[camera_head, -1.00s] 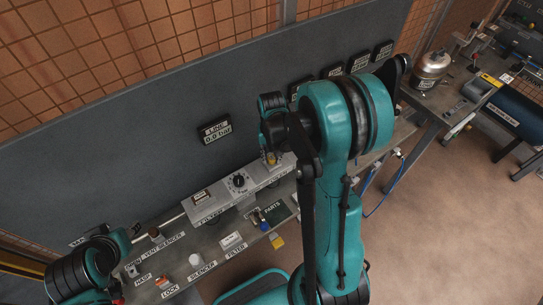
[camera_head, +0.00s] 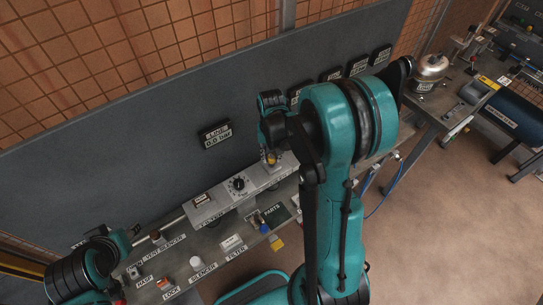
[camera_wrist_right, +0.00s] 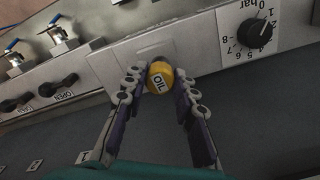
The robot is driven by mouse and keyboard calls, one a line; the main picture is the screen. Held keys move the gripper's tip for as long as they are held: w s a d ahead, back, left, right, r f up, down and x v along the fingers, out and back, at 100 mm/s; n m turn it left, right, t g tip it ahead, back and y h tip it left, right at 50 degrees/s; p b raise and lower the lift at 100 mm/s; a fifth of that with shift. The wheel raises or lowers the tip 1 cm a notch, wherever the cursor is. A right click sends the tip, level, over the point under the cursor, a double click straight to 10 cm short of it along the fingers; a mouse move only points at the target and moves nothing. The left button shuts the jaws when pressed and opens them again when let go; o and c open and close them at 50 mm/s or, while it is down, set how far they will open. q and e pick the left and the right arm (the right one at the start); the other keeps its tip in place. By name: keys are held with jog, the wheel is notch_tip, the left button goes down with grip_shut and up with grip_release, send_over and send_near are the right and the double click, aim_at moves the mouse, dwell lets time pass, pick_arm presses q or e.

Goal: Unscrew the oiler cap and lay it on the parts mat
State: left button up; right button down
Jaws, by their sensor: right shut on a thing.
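A dial (camera_wrist_right: 256,29) sits on the unit beside the cap. Blue-handled valves (camera_wrist_right: 57,33) stand at the wrist view's left.

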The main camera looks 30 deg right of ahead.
jog(key=shift+r, duration=0.35)
jog(key=shift+r, duration=0.1)
jog(key=shift+r+p, duration=0.6)
